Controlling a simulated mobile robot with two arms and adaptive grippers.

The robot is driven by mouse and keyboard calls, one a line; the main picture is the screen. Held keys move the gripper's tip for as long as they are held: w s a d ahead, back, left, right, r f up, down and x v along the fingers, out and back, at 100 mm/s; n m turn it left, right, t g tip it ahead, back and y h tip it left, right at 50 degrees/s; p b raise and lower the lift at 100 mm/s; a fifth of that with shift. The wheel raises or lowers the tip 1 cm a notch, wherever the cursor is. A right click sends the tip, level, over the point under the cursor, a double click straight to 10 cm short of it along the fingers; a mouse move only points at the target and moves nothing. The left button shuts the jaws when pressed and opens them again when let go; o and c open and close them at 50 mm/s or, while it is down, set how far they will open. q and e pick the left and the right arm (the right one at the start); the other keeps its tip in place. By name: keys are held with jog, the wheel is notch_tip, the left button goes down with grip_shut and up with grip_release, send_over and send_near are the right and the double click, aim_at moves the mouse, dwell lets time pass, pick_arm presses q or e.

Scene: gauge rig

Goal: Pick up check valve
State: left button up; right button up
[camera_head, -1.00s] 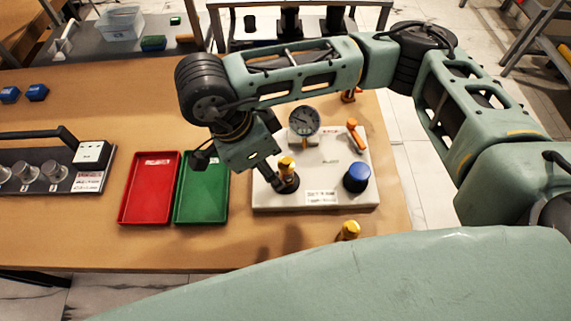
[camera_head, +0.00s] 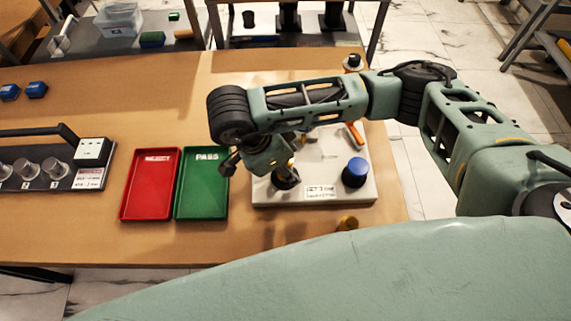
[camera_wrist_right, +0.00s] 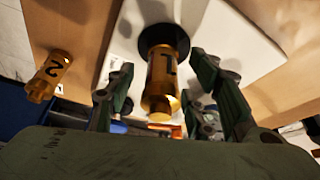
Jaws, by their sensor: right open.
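A brass check valve marked 1 (camera_wrist_right: 160,85) stands on a round black seat (camera_wrist_right: 150,38) on the white rig board (camera_head: 320,203). In the head view only a little of this valve's yellow shows beside my gripper. My right gripper (camera_wrist_right: 162,70) is open, with one finger on each side of the valve; I cannot tell whether they touch it. It also shows in the head view (camera_head: 280,163), partly hidden by my wrist. A second brass valve, marked 2 (camera_wrist_right: 48,76), is apart on the wooden table and shows near the front edge in the head view (camera_head: 347,223). My left gripper is not in view.
A blue knob (camera_head: 355,172) and an orange lever (camera_head: 355,133) are on the board. My arm hides the gauge. A red REJECT tray (camera_head: 150,208) and a green PASS tray (camera_head: 203,208) lie left. A dark rack (camera_head: 50,178) with several metal pieces stands farther left.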

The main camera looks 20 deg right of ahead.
jog(key=shift+c, duration=0.2)
grip_shut()
jog(key=shift+r, duration=0.1)
jog(key=shift+r, duration=0.55)
notch_tip(320, 180, up, 3)
jog(key=shift+w+f, duration=0.1)
jog(key=shift+f, duration=0.05)
jog(key=s+d+r+b, duration=0.1)
jog(key=s+d+r, duration=0.6)
jog(key=s, duration=0.2)
jog(key=shift+s+d, duration=0.15)
